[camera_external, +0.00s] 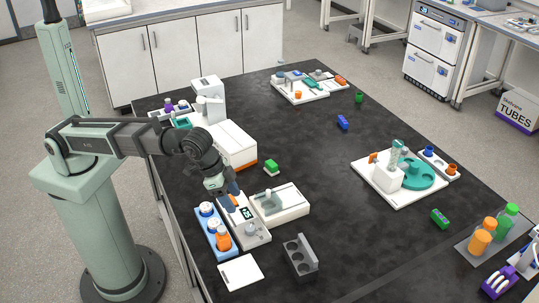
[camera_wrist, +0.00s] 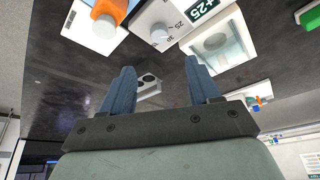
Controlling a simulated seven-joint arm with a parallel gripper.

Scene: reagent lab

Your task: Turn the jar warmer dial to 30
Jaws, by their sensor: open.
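The jar warmer (camera_external: 258,238) is a white unit with a lit green display at the near left of the black bench, just right of a blue jar tray. Its round grey-white dial (camera_wrist: 160,33) shows in the wrist view, beside scale marks 25 and 30. The display (camera_wrist: 208,12) reads +25. The dial's exact pointer position is not clear. My gripper (camera_wrist: 160,82) is open, with its two blue fingers apart and nothing between them. In the external view my gripper (camera_external: 229,199) hangs over the warmer's back end; the wrist view shows the dial beyond the fingertips, not touched.
A white tray unit (camera_external: 281,207) adjoins the warmer on the right. A grey holed rack (camera_external: 302,262) and a white card (camera_external: 240,272) lie in front. The bench's middle is mostly clear.

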